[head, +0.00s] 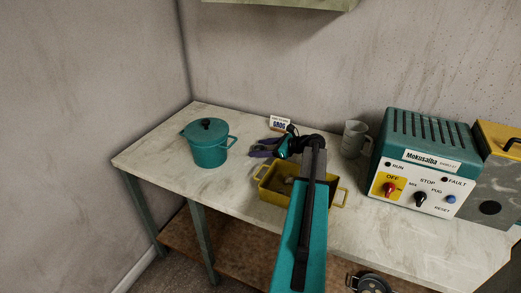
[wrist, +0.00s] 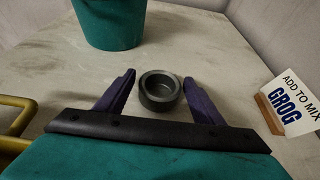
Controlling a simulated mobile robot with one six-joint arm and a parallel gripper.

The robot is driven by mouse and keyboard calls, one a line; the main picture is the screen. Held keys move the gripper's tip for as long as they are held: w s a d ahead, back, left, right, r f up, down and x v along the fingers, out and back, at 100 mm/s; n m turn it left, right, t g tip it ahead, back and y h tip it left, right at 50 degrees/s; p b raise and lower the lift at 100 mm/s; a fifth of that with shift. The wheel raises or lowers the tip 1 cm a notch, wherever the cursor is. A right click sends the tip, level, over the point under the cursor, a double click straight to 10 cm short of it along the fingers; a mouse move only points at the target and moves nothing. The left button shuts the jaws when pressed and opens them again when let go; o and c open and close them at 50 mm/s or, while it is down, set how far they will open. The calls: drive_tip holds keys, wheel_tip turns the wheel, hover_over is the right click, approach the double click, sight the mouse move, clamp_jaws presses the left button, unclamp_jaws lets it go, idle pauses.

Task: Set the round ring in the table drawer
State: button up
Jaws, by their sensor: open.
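The round ring (wrist: 160,98) is a short, thick, dark grey-green piece lying on the worn white table top (wrist: 215,52). In the wrist view it sits between the two purple fingers of my gripper (wrist: 159,76), with visible gaps at both sides. The gripper is open and holds nothing. In the head view my gripper (head: 261,148) is low over the table, between the teal pot and the yellow tray; I cannot make out the ring there. No table drawer can be made out in either view.
A teal lidded pot (head: 208,152) stands left of my gripper. A yellow two-handled tray (head: 269,190) is partly behind my arm. A GROG sign (head: 280,124), a grey jug (head: 353,139) and a teal control box (head: 425,160) stand farther back or right. A dark round object (head: 371,284) is low down.

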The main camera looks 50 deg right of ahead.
drive_tip(key=b+v, duration=0.1)
drive_tip(key=v, duration=1.1)
drive_tip(key=shift+b, duration=0.3)
drive_tip(key=shift+r, duration=0.1)
